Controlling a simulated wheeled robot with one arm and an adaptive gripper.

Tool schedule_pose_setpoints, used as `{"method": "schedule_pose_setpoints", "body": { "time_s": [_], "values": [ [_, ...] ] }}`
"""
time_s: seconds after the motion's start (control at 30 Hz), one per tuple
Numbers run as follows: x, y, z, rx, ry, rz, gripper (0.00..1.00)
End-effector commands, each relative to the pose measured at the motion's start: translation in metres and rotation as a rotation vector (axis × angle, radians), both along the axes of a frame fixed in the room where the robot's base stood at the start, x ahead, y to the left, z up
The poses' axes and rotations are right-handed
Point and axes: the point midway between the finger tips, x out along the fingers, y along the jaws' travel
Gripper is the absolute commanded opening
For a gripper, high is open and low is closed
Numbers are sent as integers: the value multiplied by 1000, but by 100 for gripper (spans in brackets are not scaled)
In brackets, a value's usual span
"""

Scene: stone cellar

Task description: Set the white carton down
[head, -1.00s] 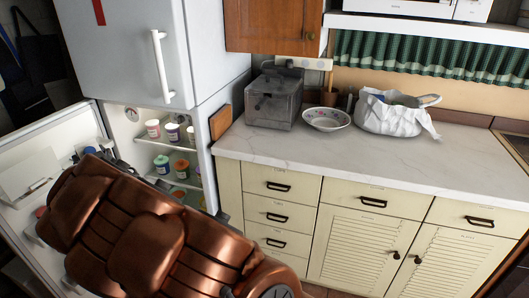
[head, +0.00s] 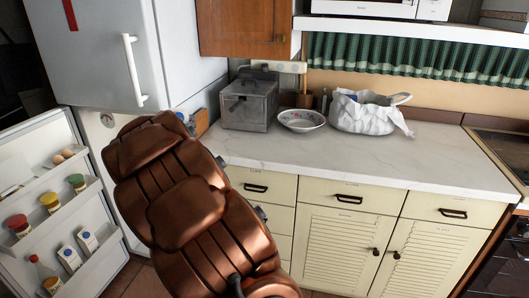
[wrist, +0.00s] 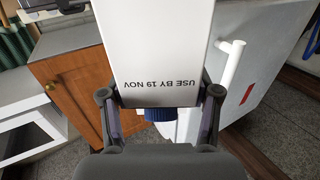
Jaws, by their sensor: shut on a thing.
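The white carton (wrist: 155,45) fills the upper middle of the wrist view. Its printed face reads "USE BY 19 NOV" upside down, and a blue cap shows at its lower edge. My gripper (wrist: 160,93) is shut on it, with one finger at each side. In the head view my copper arm hides most of the gripper and carton; only a small blue-grey bit shows past the arm's far end, and I cannot tell what it is.
The marble counter (head: 370,158) has a wide bare front area. A metal box (head: 249,105), a patterned bowl (head: 302,121) and a white bag (head: 362,113) stand along its back. The open fridge door (head: 22,150) at left holds jars and small cartons. A wooden cabinet (head: 245,25) hangs above.

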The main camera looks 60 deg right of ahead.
Motion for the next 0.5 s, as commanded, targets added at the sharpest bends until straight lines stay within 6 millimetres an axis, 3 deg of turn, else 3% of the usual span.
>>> {"method": "schedule_pose_setpoints", "body": {
  "time_s": [0.1, 0.3, 0.5],
  "values": [
    [-36, -49, -2, 2, -5, -117, 0],
    [-101, -117, -9, 3, -4, -299, 0],
    [-153, -160, -15, 0, -4, -429, 0]
  ]
}}
